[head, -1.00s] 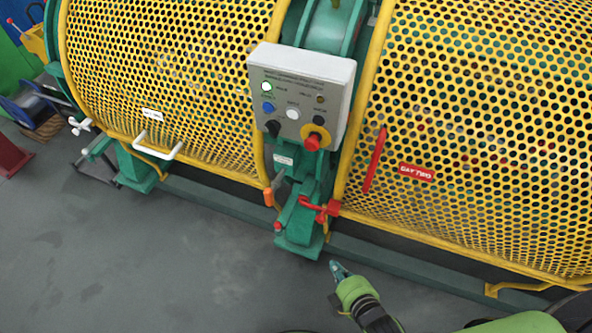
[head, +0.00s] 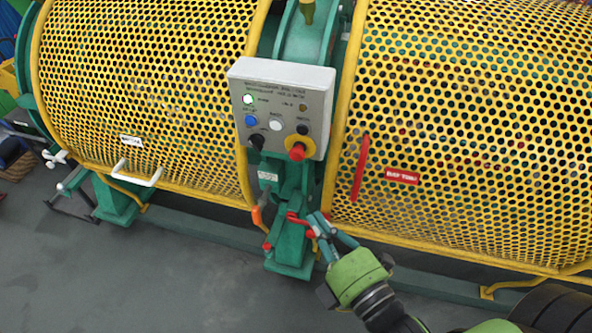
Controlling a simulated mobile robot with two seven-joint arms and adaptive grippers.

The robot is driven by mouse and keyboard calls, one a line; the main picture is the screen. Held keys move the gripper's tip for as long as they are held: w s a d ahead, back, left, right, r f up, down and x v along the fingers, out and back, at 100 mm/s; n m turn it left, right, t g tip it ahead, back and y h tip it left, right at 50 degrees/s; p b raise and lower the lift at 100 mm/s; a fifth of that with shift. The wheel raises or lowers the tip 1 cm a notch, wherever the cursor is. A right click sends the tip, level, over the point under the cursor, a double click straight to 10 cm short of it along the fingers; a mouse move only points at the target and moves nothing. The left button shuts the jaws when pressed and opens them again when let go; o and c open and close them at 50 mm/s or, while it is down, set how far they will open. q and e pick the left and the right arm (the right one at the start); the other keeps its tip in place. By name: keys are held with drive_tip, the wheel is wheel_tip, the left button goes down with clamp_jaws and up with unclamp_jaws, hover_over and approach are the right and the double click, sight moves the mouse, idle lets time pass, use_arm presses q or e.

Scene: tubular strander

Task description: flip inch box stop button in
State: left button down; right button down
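The inch box (head: 318,80) is a light grey control box on a green post between two yellow mesh guards. Its stop button (head: 297,152) is a red knob on a yellow ring at the lower right of the front face. Also on that face are a lit green lamp (head: 248,99), a blue button (head: 251,121), a white button (head: 276,125) and dark knobs. My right gripper (head: 333,228) is below and to the right of the box, apart from it. Its two fingers look spread and empty. My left gripper is out of view.
Yellow perforated guards (head: 450,130) fill both sides. A red latch (head: 298,218) is close to my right fingertips; I cannot tell whether they touch. A red handle (head: 360,168) is on the right guard, an orange-tipped lever (head: 256,216) below the box. Grey floor is clear in front.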

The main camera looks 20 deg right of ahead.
drive_tip(key=shift+w, duration=0.1)
drive_tip(key=p, duration=0.3)
approach(298, 153)
drive_tip(key=w+a+f, duration=0.1)
drive_tip(key=w+a, duration=0.2)
drive_tip(key=a, duration=0.2)
drive_tip(key=w, duration=0.1)
drive_tip(key=w+d, duration=0.1)
drive_tip(key=w, duration=0.1)
drive_tip(key=shift+w+d+f+p, duration=0.3)
drive_tip(key=shift+d+f+p, duration=0.1)
